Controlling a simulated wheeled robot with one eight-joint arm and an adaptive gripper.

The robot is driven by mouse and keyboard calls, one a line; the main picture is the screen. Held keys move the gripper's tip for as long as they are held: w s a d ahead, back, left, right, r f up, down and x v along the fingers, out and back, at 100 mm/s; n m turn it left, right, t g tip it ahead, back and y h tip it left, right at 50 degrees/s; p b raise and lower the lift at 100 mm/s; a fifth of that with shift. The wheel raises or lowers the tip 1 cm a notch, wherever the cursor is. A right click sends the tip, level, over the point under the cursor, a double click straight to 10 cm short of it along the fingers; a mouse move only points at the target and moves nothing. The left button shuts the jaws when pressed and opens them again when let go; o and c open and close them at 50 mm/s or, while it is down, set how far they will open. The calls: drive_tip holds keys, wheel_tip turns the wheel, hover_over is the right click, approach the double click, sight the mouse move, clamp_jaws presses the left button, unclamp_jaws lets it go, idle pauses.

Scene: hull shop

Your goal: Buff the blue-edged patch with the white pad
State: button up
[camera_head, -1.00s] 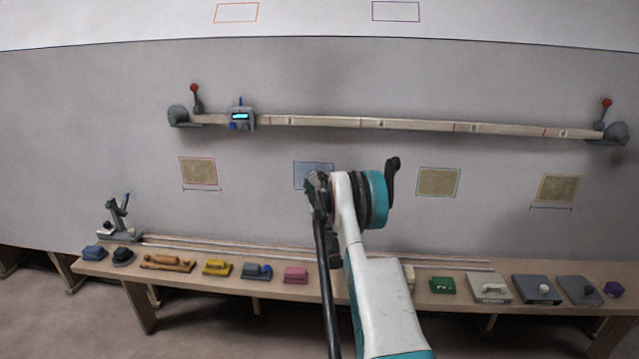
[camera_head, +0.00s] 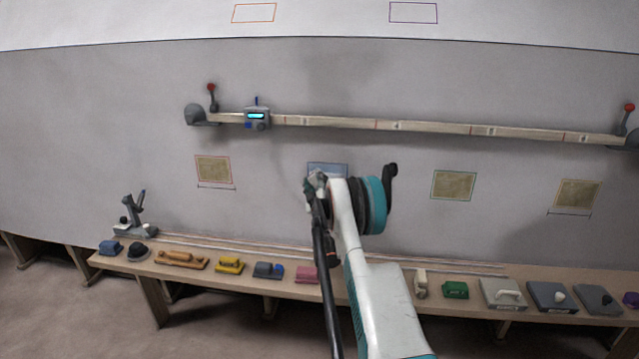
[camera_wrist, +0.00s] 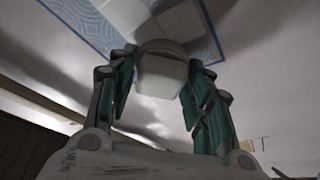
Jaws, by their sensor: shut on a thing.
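My gripper (camera_wrist: 160,78) is shut on the white pad (camera_wrist: 160,75), a pale block between its two green-sided fingers. The blue-edged patch (camera_wrist: 72,14) fills the top of the wrist view. Blue swirl marks show on its left and far right, with a smoother grey band between them, beyond the pad. I cannot tell whether the pad touches the surface. In the head view the patch (camera_head: 328,168) is on the wall, its lower part hidden by my gripper (camera_head: 313,186); the pad is not discernible there.
Other patches are on the wall: red-edged (camera_head: 213,170), green-edged (camera_head: 454,185) and one at right (camera_head: 577,194). A measuring rail (camera_head: 345,122) runs above them. A bench (camera_head: 150,284) below holds several blocks and tools, including a green block (camera_head: 455,289).

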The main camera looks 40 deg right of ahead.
drive_tip(key=shift+w+a, duration=0.95)
drive_tip(key=shift+w, duration=0.25)
drive_tip(key=shift+r+p, duration=0.35)
drive_tip(key=shift+r, duration=0.7)
drive_tip(key=shift+s+d+r, duration=0.15)
drive_tip(key=shift+s+d, duration=0.9)
drive_tip(key=shift+s, duration=0.1)
drive_tip(key=shift+s+d+b, duration=0.4)
drive_tip(key=shift+s+d, duration=0.1)
drive_tip(key=shift+s, duration=0.15)
drive_tip(key=shift+s+d, duration=1.65)
drive_tip(key=shift+s, duration=0.25)
drive_tip(key=shift+s+d, duration=1.6)
drive_tip(key=shift+s, duration=0.3)
drive_tip(key=shift+w+a, duration=1.6)
drive_tip(key=shift+w, duration=0.25)
drive_tip(key=shift+w+a, duration=1.6)
drive_tip(key=shift+w, duration=0.3)
drive_tip(key=shift+w+a, duration=1.6)
drive_tip(key=shift+w, duration=0.25)
drive_tip(key=shift+f, duration=1.2)
drive_tip(key=s+d, duration=0.4)
drive_tip(key=shift+s, duration=0.4)
